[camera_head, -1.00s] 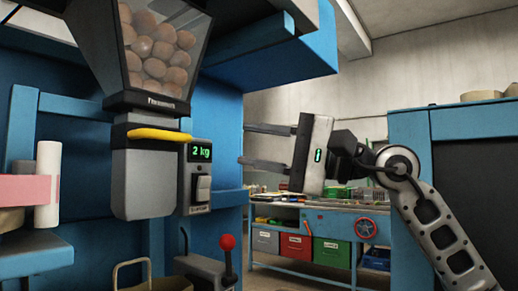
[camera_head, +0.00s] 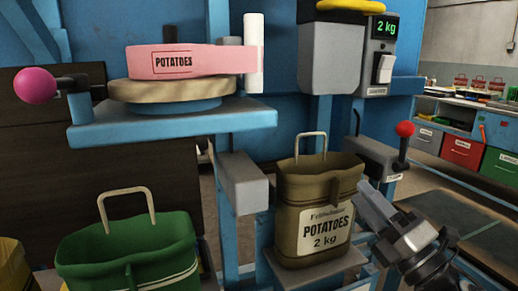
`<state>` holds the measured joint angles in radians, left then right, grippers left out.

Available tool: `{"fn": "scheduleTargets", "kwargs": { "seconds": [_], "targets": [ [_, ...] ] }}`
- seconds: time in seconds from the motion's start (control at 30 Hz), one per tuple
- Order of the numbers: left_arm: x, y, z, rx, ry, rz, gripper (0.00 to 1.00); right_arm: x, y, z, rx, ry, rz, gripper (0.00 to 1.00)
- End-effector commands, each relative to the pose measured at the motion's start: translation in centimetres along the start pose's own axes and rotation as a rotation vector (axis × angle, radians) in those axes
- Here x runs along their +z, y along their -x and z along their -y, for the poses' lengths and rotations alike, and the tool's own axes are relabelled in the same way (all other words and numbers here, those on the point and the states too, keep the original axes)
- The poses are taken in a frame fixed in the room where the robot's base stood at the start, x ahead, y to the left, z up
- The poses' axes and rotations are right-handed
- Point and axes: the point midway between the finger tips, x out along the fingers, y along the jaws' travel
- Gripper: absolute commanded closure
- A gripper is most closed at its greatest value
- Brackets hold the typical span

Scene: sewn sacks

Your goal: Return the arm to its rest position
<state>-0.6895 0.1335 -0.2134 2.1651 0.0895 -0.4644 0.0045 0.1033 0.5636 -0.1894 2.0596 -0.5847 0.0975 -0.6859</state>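My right gripper (camera_head: 366,195) is at the lower right, with its arm coming in from the bottom right corner. Its fingers point up and left, close beside the right side of a brown potato sack (camera_head: 292,215). They overlap in this view, so I cannot tell their gap or whether they touch the sack. The sack stands upright and open on a small grey stand (camera_head: 318,270), with a "POTATOES 2 kg" label and a raised handle. My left gripper is not in view.
A green sack (camera_head: 125,262) stands at the lower left. A blue shelf (camera_head: 170,126) carries a pink labelled roll (camera_head: 215,60). A scale display (camera_head: 385,27) reads 2 kg. A red-knobbed lever (camera_head: 404,129) is just above my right gripper.

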Motion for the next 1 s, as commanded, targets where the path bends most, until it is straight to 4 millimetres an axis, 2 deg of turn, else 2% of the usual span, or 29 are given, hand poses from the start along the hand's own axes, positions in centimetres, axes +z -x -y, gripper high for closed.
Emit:
{"fn": "scheduleTargets", "kwargs": {
  "seconds": [0.03, 0.1, 0.2, 0.33, 0.4, 0.5, 0.6, 0.67, 1.0],
  "targets": [
    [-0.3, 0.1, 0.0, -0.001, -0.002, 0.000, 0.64, -1.7, 2.3, 3.3, -0.103, -0.254, 0.071, 0.64],
    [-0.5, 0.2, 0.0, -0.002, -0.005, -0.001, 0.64, -3.8, 5.5, 7.0, -0.226, -0.563, 0.177, 0.64],
    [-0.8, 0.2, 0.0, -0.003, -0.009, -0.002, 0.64, -7.6, 10.5, 11.4, -0.390, -0.955, 0.347, 0.64],
    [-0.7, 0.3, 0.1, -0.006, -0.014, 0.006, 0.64, -13.0, 17.2, 14.9, -0.573, -1.377, 0.589, 0.64],
    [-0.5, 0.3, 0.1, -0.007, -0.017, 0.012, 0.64, -15.7, 20.2, 15.7, -0.647, -1.551, 0.709, 0.64],
    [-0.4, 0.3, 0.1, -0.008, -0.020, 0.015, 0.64, -18.6, 23.4, 16.2, -0.723, -1.727, 0.848, 0.64],
    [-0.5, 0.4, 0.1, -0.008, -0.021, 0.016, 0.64, -20.4, 25.3, 16.2, -0.764, -1.827, 0.935, 0.64],
    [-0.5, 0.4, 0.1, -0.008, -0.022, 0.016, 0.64, -21.0, 25.9, 16.2, -0.776, -1.857, 0.962, 0.64],
    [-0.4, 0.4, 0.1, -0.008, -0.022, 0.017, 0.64, -21.1, 26.0, 16.2, -0.780, -1.868, 0.971, 0.64]
  ]
}}
